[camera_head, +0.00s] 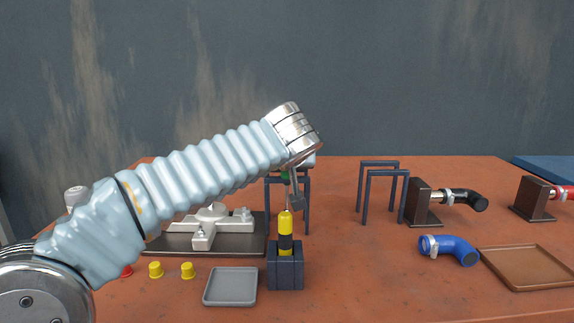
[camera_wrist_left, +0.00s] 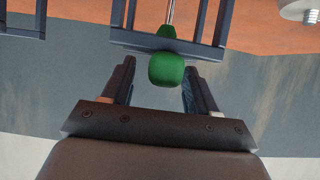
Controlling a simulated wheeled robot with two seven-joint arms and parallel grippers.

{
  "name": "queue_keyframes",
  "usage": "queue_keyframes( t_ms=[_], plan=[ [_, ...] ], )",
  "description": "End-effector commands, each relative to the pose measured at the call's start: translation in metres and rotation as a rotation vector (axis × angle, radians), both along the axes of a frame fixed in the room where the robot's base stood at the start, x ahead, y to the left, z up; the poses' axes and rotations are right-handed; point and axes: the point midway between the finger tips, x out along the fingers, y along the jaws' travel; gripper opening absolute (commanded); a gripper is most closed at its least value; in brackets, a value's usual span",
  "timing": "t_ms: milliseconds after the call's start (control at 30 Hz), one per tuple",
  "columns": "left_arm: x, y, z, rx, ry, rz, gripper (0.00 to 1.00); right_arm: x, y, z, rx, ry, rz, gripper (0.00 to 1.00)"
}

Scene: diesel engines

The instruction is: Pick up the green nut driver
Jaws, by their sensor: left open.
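The green nut driver (camera_wrist_left: 167,70) has a rounded green handle and a thin metal shaft. In the left wrist view it sits in a dark rack (camera_wrist_left: 160,43), its handle end toward my gripper. My left gripper (camera_wrist_left: 160,74) is open, with one finger on each side of the handle; I cannot tell whether they touch it. My right gripper is not in view.
A yellow-handled tool (camera_head: 286,233) stands upright in a dark block (camera_head: 285,275) just in front. A grey tray (camera_head: 230,287), yellow caps (camera_head: 187,270) and a metal fixture (camera_head: 208,228) lie left. An empty rack (camera_head: 384,190), blue elbow hose (camera_head: 450,249) and brown tray (camera_head: 528,268) are right.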

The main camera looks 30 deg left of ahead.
Motion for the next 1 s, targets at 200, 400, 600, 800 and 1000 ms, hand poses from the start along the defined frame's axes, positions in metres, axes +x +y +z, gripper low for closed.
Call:
queue_keyframes(
  t_ms=[200,400,600,800,1000],
  plan=[
    [0.001,0.0,-0.001,0.001,-0.001,0.0,0.57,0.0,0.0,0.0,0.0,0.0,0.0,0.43],
    [0.001,0.0,-0.001,0.0,0.0,0.0,0.26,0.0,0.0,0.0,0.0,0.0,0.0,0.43],
    [0.0,0.0,-0.001,0.0,0.0,0.0,0.0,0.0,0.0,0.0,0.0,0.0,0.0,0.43],
    [0.0,0.0,0.0,0.001,-0.001,0.0,0.0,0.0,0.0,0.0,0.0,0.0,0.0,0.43],
    [0.001,0.0,0.01,-0.001,-0.004,-0.001,0.0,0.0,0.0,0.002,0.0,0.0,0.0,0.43]
  ],
)
